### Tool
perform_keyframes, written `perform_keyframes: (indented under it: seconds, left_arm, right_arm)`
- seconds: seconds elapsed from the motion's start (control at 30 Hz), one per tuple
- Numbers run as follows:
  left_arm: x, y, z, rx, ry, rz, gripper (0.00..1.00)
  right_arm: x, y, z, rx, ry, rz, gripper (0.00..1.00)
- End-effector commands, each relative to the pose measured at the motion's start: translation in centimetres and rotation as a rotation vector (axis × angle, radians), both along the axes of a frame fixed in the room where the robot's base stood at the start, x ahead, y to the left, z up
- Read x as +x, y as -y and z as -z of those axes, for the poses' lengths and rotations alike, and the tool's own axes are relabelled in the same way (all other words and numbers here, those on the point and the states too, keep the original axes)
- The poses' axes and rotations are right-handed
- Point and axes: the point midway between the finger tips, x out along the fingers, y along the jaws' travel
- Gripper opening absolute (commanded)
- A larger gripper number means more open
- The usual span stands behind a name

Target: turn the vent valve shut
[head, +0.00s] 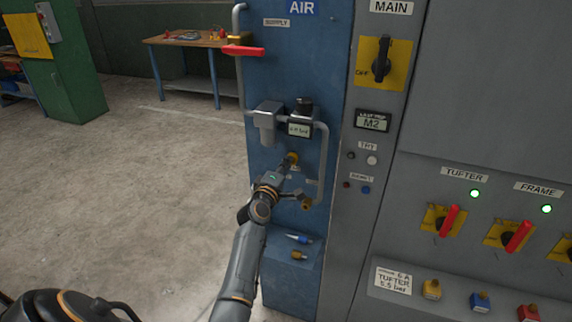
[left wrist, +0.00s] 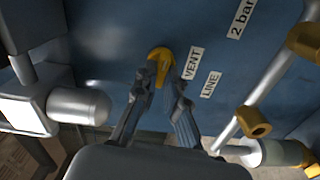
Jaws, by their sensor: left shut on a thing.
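The vent valve is a small yellow handle (head: 292,157) on the blue air panel (head: 285,85). In the left wrist view the yellow vent handle (left wrist: 160,54) sits beside a white VENT label (left wrist: 193,63). My left gripper (head: 288,167) reaches the panel from below. In the left wrist view its fingers (left wrist: 162,77) lie on both sides of the handle's lower part and are shut on it. The fingertips hide part of the handle. My right gripper is in neither view.
A pressure display (head: 299,130) and grey pipe (head: 322,160) are close above and right of the gripper. A yellow fitting (head: 306,204) is below right. The red supply lever (head: 243,50) is higher up. Open concrete floor (head: 170,190) lies left.

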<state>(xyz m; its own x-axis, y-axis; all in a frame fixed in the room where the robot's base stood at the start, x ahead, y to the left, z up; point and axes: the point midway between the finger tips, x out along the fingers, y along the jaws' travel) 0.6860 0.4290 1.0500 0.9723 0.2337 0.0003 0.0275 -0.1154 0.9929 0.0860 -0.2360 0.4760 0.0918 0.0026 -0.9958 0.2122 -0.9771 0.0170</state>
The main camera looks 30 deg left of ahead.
Motion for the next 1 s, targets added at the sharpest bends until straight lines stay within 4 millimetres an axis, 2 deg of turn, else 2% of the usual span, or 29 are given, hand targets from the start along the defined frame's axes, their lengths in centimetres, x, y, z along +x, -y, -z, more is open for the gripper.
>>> perform_keyframes:
  seconds: [0.3,0.83,0.87,0.9,0.97,1.0]
  left_arm:
    - [0.00,-0.02,0.06,-0.113,0.026,0.000,0.00]
    - [-0.01,0.00,0.11,-0.133,0.031,0.000,0.00]
    - [0.00,0.00,0.11,-0.133,0.031,0.000,0.15]
    - [0.00,0.00,0.10,-0.133,0.031,0.000,0.23]
    - [-0.01,0.00,0.10,-0.132,0.031,0.000,0.34]
    - [-0.01,-0.01,0.10,-0.132,0.031,0.000,0.34]
  right_arm:
    - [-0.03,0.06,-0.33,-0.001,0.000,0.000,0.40]
    - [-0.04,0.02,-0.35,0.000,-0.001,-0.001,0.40]
    - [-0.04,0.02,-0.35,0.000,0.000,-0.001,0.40]
    - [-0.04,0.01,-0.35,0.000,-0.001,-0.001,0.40]
    - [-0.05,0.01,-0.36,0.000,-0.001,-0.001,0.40]
    - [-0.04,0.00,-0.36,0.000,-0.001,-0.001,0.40]
